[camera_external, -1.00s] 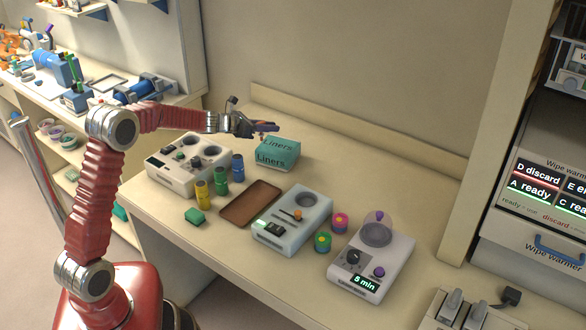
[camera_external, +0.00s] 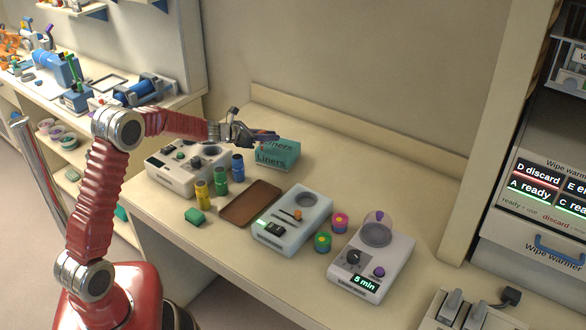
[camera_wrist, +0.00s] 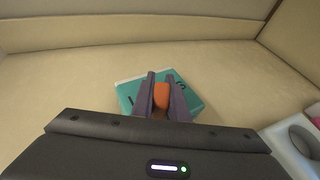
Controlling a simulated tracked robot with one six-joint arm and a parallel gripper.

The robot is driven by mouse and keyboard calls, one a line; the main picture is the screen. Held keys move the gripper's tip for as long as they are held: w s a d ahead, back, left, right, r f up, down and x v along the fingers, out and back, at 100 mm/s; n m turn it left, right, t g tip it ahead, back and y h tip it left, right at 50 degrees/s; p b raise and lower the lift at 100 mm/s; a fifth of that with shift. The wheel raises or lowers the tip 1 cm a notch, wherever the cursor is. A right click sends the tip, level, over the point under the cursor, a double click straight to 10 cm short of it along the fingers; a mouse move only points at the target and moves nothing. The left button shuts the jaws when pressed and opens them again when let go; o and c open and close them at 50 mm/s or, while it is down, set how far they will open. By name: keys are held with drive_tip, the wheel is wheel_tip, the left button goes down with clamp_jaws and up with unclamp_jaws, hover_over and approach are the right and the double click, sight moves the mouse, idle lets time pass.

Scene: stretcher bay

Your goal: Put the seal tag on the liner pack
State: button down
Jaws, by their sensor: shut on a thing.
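The liner pack (camera_external: 277,155) is a teal box marked "Liners" on the bench, behind the brown tray; it also shows in the wrist view (camera_wrist: 197,105) under my fingers. My gripper (camera_external: 268,137) is at the pack's upper left, over its top. In the wrist view my gripper (camera_wrist: 160,92) is shut on a small orange piece (camera_wrist: 161,95), which I take to be the seal tag. The orange piece lies over the pack's top in that view. I cannot tell whether it touches the pack.
A brown tray (camera_external: 236,217) lies in front of the pack. Yellow, green and blue cylinders (camera_external: 221,183) stand left, beside a white device (camera_external: 170,178). A pale device (camera_external: 275,240) and a timer device (camera_external: 348,272) stand to the right. The bench behind and right of the pack is clear.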

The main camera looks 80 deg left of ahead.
drive_tip(key=shift+f, duration=0.1)
drive_tip(key=c, duration=1.7)
unclamp_jaws()
drive_tip(key=shift+c, duration=0.2)
drive_tip(key=shift+v, duration=0.8)
drive_tip(key=v, duration=1)
drive_tip(key=shift+s+r, duration=0.2)
drive_tip(key=shift+w+d, duration=0.1)
drive_tip(key=shift+d, duration=0.1)
